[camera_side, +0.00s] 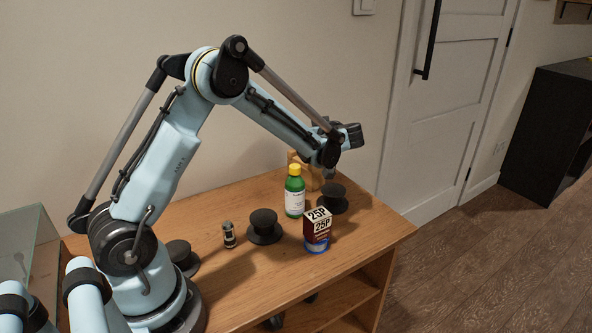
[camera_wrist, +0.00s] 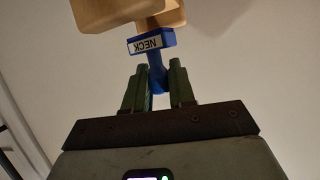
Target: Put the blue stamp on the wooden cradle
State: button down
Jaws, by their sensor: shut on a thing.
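The blue stamp (camera_wrist: 152,43) shows in the wrist view, with a white label reading NECK on its head. My gripper (camera_wrist: 161,72) is shut on the stamp's narrow blue handle. The wooden cradle (camera_wrist: 110,12) is at the top of the wrist view, just beyond the stamp's head, and is cut off by the picture edge. I cannot tell whether stamp and cradle touch. In the side view the cradle (camera_side: 314,178) stands at the back of the bench, partly hidden by a green bottle and my arm. The stamp cannot be made out there.
The green bottle (camera_side: 294,192) with a yellow cap stands in front of the cradle. Dark spools (camera_side: 264,227) (camera_side: 333,199) flank it. A 25P box (camera_side: 317,224) on a blue tin (camera_side: 316,246) and a small dark cylinder (camera_side: 228,235) stand on the wooden bench (camera_side: 370,240). Its front right is clear.

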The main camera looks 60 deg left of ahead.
jog(key=shift+f, duration=0.9)
jog(key=shift+f, duration=0.1)
jog(key=c, duration=0.9)
grip_release()
jog(key=shift+c, duration=0.2)
